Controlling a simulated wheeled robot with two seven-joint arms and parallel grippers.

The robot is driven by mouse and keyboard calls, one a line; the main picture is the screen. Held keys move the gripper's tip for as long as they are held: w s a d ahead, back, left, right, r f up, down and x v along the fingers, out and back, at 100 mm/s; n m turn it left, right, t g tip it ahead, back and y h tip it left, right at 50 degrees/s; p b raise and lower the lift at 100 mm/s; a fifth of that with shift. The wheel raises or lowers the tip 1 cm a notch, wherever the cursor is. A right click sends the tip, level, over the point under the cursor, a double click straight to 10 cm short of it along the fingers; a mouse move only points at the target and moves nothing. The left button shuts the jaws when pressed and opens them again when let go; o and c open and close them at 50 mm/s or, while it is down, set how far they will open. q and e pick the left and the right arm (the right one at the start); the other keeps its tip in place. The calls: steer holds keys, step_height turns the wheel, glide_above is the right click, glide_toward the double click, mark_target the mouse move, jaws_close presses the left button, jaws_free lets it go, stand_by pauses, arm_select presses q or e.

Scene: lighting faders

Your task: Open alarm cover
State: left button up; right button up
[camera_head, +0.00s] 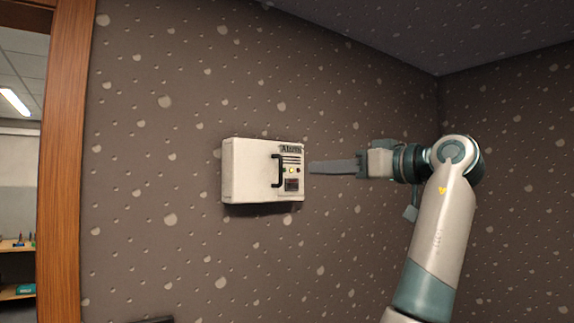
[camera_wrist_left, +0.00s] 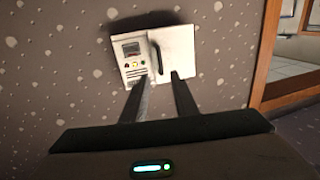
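The alarm box (camera_head: 248,170) is a white case on the wall with a label, small lights and a dark panel on its front; it also shows in the left wrist view (camera_wrist_left: 180,50). Its cover looks closed. A black bar handle (camera_head: 277,170) stands upright on the front; it also shows in the left wrist view (camera_wrist_left: 156,57). My left gripper (camera_head: 311,167) points at the box from the right in the head view, fingertips near its front. In the wrist view its two fingers (camera_wrist_left: 158,77) are apart and empty, with the handle lying beyond the gap. My right gripper is not in view.
The speckled brown wall (camera_head: 160,230) around the box is bare. A wooden frame (camera_head: 65,150) stands at the left, with shelves (camera_head: 15,245) beyond it. A room corner lies behind my arm at the right.

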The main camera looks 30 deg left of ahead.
arm_select(q)
steer(key=p, duration=0.5)
glide_toward(260, 170)
steer(key=w+a, duration=0.2)
steer(key=w, duration=0.1)
steer(key=shift+w+a+f, duration=0.15)
steer(key=shift+w+a, duration=0.15)
steer(key=shift+a, duration=0.45)
steer(key=shift+c, duration=0.7)
jaws_close()
